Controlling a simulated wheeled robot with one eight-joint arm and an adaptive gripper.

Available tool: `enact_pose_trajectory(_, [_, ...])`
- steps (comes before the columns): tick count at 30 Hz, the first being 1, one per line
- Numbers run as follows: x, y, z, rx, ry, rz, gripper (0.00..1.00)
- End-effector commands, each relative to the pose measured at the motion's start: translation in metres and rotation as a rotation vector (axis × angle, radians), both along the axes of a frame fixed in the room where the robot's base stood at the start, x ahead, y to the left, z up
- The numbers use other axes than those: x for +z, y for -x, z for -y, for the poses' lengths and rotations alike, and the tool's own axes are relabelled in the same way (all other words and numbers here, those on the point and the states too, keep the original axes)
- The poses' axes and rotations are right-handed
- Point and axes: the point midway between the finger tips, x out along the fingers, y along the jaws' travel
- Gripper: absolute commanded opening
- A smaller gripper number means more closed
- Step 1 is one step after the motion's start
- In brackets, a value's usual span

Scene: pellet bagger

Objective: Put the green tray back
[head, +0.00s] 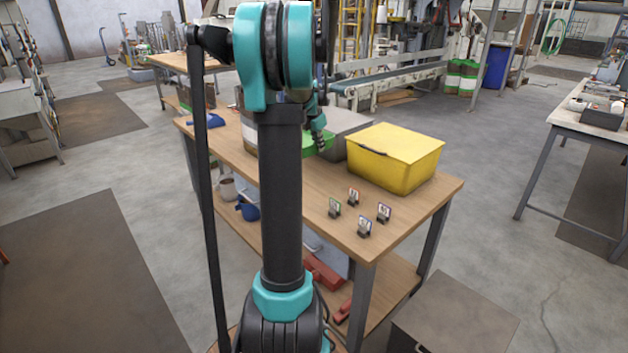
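The green tray (316,147) sits at the middle of the wooden workbench, left of the yellow bin and in front of a grey box; my arm hides its left part. My gripper (320,143) is over or at the tray's right part, pointing down. The fingers are dark and small here, so I cannot tell whether they are open or shut, or whether they touch the tray.
The yellow lidded bin (398,158) stands right of the tray on the workbench (428,200). A grey box (345,123) is behind. Several small card holders (364,227) stand near the front corner. A blue item (205,120) lies at the far left.

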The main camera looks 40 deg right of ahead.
Motion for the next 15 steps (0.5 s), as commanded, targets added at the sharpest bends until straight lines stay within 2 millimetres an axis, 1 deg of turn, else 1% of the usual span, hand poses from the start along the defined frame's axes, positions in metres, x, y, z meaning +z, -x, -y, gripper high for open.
enact_pose_trajectory(1, [-0.014,0.0,0.0,0.0,0.0,0.0,0.0])
enact_pose_trajectory(9, [-0.079,0.0,0.0,0.0,0.0,0.0,0.0])
enact_pose_trajectory(12, [-0.098,0.0,0.0,0.0,0.001,0.0,0.0])
enact_pose_trajectory(15, [-0.11,-0.001,0.0,-0.001,0.001,0.0,0.0])
